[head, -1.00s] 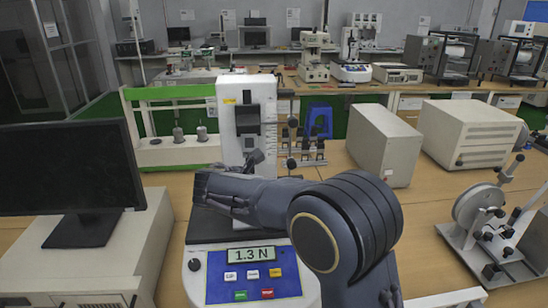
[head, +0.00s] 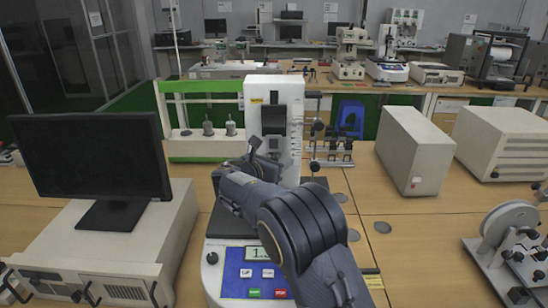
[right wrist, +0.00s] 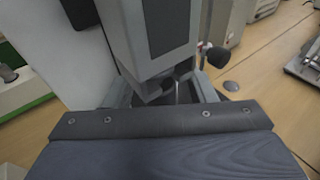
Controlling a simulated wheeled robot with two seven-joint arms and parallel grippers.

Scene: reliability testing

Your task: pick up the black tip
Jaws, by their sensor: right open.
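I cannot make out the black tip for certain. In the right wrist view small dark pieces (right wrist: 160,90) show under the grey block (right wrist: 155,40) of the test stand, and I cannot tell whether one is the tip. The white test stand (head: 291,100) stands upright at the middle of the head view. My right gripper (head: 256,152) is open in front of its column, mostly hidden by my own forearm. I cannot tell whether it touches anything. My left gripper is out of view.
A black monitor (head: 95,160) stands on a beige case (head: 160,235) at left. A green and white frame (head: 200,105) is behind. Beige boxes (head: 415,145) and a wheel device (head: 505,235) are at right. The wooden table (head: 425,235) has bare room right of the stand.

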